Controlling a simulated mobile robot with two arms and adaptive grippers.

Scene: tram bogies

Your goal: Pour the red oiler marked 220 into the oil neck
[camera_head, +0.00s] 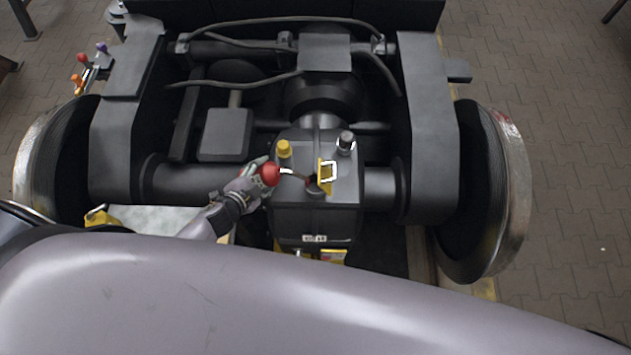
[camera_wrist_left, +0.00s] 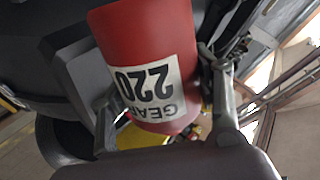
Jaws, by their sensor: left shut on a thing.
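My left gripper (camera_head: 256,180) is shut on the red oiler (camera_head: 269,174) at the left side of the gearbox. In the left wrist view the oiler (camera_wrist_left: 150,45) sits between the two fingers, and its white label reads "GEAR 220" upside down. The oiler looks tipped over. Its thin spout (camera_head: 293,175) points right, with its end at or just above the dark oil neck (camera_head: 315,189) on the gearbox top. I cannot tell whether the tip is inside the neck or whether oil flows. My right gripper is not in view.
The gearbox (camera_head: 318,222) also carries a yellow cap (camera_head: 284,149), a dark knobbed cap (camera_head: 346,141) and a yellow tag (camera_head: 326,175) beside the neck. Bogie frame beams and wheels (camera_head: 508,190) stand on both sides. Several small coloured-top items (camera_head: 90,70) stand at the far left.

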